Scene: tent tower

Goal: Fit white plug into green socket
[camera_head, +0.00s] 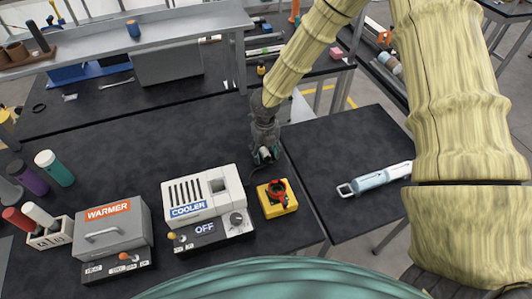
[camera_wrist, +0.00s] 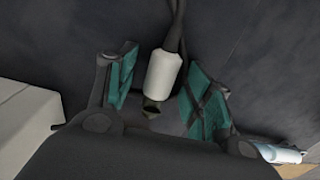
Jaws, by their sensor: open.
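The white plug (camera_wrist: 163,75) shows in the wrist view between the two teal-padded fingers of my gripper (camera_wrist: 160,92). A dark cable runs from it toward the top of the picture. The gripper is open, with visible gaps between the plug and both pads. In the head view my gripper (camera_head: 264,153) points down over the dark table, behind the yellow box, and the white plug (camera_head: 265,152) shows small between its fingers. I cannot make out a green socket for certain in either view.
The yellow box with a red knob (camera_head: 277,200) stands in front of my gripper. The white cooler (camera_head: 203,193) and grey warmer (camera_head: 112,226) stand to its left. A pale cylinder with a handle (camera_head: 376,178) lies to the right. A raised shelf (camera_head: 180,27) spans behind.

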